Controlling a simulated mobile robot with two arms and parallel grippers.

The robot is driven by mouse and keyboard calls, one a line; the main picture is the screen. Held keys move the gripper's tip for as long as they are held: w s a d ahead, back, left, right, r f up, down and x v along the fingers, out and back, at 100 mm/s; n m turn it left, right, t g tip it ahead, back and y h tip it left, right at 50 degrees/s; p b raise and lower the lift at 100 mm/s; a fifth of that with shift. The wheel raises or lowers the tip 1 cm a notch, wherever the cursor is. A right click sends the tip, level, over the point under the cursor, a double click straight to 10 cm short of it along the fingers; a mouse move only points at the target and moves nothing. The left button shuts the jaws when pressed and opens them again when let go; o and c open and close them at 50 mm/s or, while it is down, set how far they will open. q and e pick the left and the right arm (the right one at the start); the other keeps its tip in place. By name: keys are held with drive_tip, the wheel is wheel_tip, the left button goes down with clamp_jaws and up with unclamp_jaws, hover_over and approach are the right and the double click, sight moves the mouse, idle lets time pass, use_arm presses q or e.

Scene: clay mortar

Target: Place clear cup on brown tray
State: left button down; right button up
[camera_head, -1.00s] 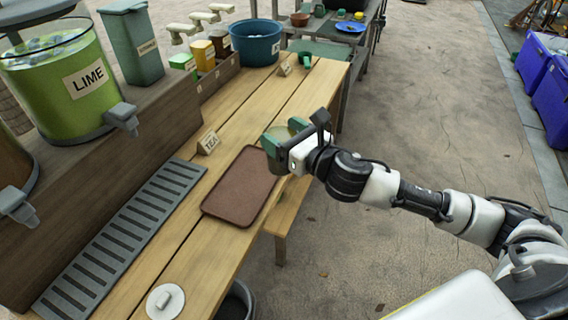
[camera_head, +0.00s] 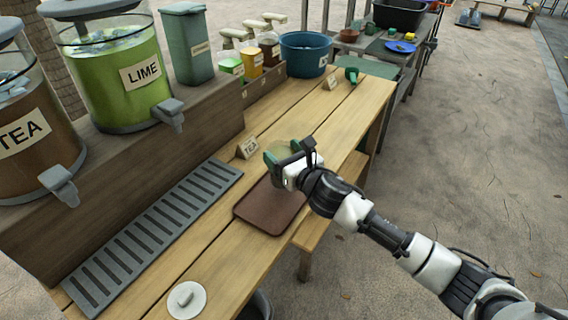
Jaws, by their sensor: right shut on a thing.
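The brown tray (camera_head: 268,210) lies flat on the wooden table, and its far end is covered by my right gripper. My right gripper (camera_head: 280,162) is over the far end of the tray and shut on the clear cup (camera_head: 288,151). The cup shows only faintly between the green fingers. I cannot tell whether its base is touching the tray or is above it. My left gripper is not in view.
A TEA sign (camera_head: 247,148) stands just left of the gripper. A grey drip grate (camera_head: 150,230) lies left of the tray, below the LIME dispenser (camera_head: 118,80) and TEA dispenser (camera_head: 30,125). A white lid (camera_head: 186,299) lies at the near end. A blue tub (camera_head: 306,54) stands farther back.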

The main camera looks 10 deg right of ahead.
drive_tip(key=shift+f, duration=1.35)
drive_tip(key=shift+f+b, duration=0.15)
drive_tip(key=shift+b, duration=0.2)
drive_tip(key=o, duration=1.6)
drive_tip(key=shift+s+d, duration=0.1)
drive_tip(key=shift+s, duration=0.05)
drive_tip(key=v, duration=1.1)
drive_tip(key=shift+s, duration=0.35)
drive_tip(key=shift+d, duration=0.1)
